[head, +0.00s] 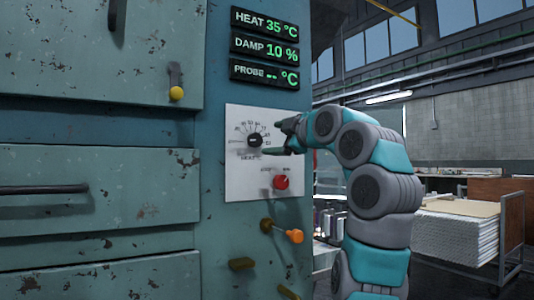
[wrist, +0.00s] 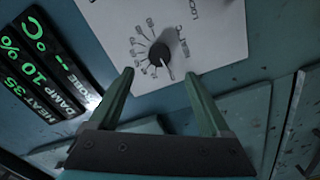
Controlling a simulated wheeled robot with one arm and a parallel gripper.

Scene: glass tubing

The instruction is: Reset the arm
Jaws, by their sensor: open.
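My gripper (head: 271,138) is open and empty in front of the white control panel (head: 236,185), its fingers pointing at the black heat dial (head: 254,140). In the wrist view the two fingertips (wrist: 159,77) stand apart, and the dial (wrist: 159,53) shows beyond and between them with its white pointer. The fingers do not close on the dial; whether a tip touches the panel I cannot tell. My arm reaches in from the right, bent at the elbow.
A red knob (head: 282,182) sits low on the panel, with an orange-ended lever (head: 294,236) below. Displays above read heat 35 °C (head: 264,23), damp 10 % (head: 264,48) and a blank probe (head: 264,73). Drawers (head: 130,190) with handles fill the left. A loaded cart (head: 455,235) stands right.

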